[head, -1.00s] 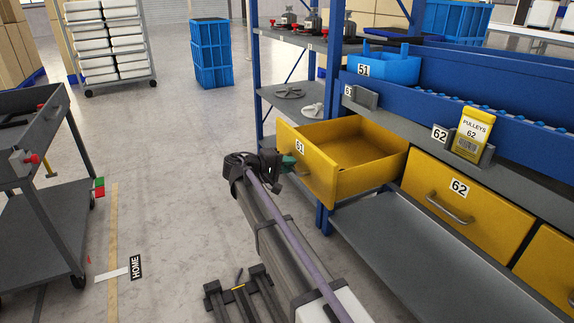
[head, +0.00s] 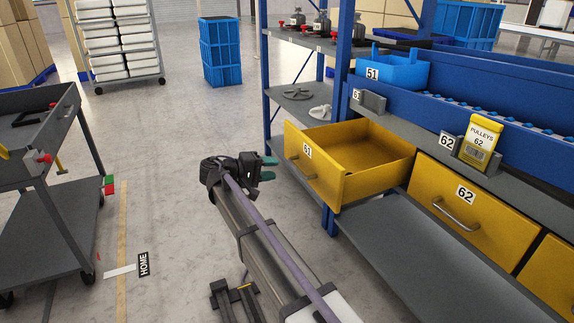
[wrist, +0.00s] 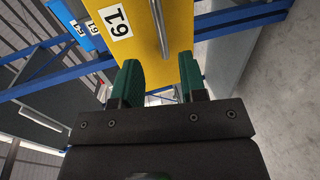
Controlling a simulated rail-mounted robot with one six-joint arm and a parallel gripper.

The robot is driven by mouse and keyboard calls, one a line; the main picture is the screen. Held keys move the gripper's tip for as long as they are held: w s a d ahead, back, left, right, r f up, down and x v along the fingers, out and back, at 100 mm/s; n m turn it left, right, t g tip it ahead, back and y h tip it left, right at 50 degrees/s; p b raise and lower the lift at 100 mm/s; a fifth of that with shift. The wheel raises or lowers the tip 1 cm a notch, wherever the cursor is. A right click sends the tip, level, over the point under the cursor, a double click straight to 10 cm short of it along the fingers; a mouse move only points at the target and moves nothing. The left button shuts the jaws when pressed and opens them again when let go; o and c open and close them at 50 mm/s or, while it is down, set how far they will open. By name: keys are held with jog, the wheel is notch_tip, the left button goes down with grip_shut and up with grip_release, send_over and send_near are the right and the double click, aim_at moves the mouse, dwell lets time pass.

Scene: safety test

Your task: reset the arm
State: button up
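My gripper (head: 268,168) is just to the left of the open yellow drawer 61 (head: 330,185) in the head view. In the wrist view my gripper (wrist: 160,82) has its two green fingers spread apart with nothing between them. The front of drawer 61 (wrist: 135,40) and its metal handle lie beyond the fingertips in the wrist view, and the fingers look clear of the handle. The drawer is pulled out and its visible inside looks empty. A HOME sign (head: 143,264) lies on the floor at the left beside a yellow floor line.
A grey cart (head: 50,200) stands at the left. Closed yellow drawer 62 (head: 458,198) is at the right, above a grey lower shelf (head: 400,240). A blue shelf post (head: 346,60) rises behind the open drawer.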

jog(key=shift+v, duration=0.95)
jog(key=s+d+f+g+y+p, duration=0.1)
jog(key=s+d+f+g+y, duration=0.2)
jog(key=s, duration=0.4)
jog(key=s+d+f+y+p, duration=0.1)
jog(key=s+d+f+y, duration=0.2)
jog(key=s+f+y, duration=0.25)
jog(key=s+d+m+g+y+p, duration=0.1)
jog(key=s+d+m+y, duration=0.2)
jog(key=s, duration=0.6)
jog(key=s+d+g+y+p, duration=0.1)
jog(key=s+d+y+p, duration=0.15)
jog(key=s+d, duration=0.45)
notch_tip(320, 180, up, 37)
jog(key=d+m+p, duration=0.1)
jog(key=p, duration=3.6)
jog(key=shift+s+r+y, duration=0.25)
jog(key=shift+s+y, duration=0.05)
